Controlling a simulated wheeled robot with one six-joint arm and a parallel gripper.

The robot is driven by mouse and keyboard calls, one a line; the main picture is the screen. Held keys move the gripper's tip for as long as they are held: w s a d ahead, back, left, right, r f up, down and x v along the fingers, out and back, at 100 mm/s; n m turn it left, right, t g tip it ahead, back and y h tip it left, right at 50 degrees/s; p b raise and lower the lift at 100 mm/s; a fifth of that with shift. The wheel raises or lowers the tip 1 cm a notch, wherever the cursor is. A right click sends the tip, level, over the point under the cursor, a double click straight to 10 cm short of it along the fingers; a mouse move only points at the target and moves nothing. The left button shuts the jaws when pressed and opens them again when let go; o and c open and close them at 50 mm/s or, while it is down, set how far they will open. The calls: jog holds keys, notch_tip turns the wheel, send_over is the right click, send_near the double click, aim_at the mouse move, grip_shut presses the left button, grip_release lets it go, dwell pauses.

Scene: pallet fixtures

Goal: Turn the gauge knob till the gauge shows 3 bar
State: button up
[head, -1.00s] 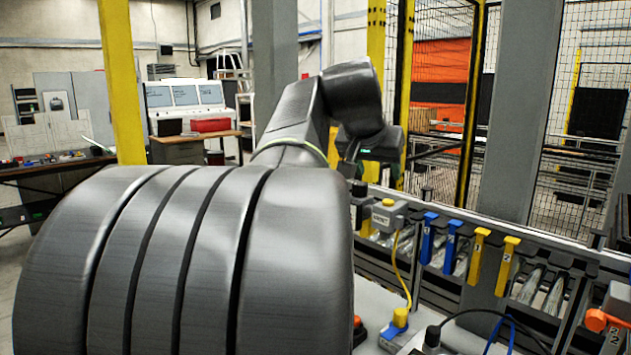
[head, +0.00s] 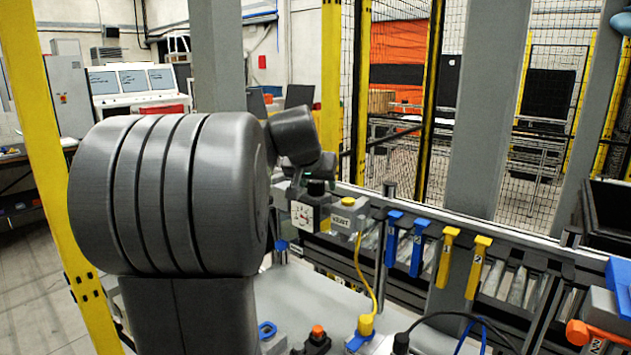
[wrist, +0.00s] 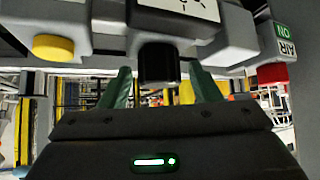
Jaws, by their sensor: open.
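The gauge (head: 303,215) has a white dial on a grey block at the table's back edge in the head view; its needle is too small to read. The black gauge knob (head: 316,187) stands on top of it. In the wrist view the picture is upside down, and the knob (wrist: 158,62) hangs below the gauge body (wrist: 180,22). My gripper (wrist: 160,72) is open, with one green finger on each side of the knob. Gaps show between knob and fingers, so I see no grip.
A grey VENT block with a yellow button (head: 348,201) stands just right of the gauge. A red knob (wrist: 272,73) by an AIR ON label is on the other side. Blue and yellow hooks (head: 420,245) hang along the rail, and a yellow cable (head: 361,265) runs down nearby.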

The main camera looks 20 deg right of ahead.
jog(key=c, duration=1)
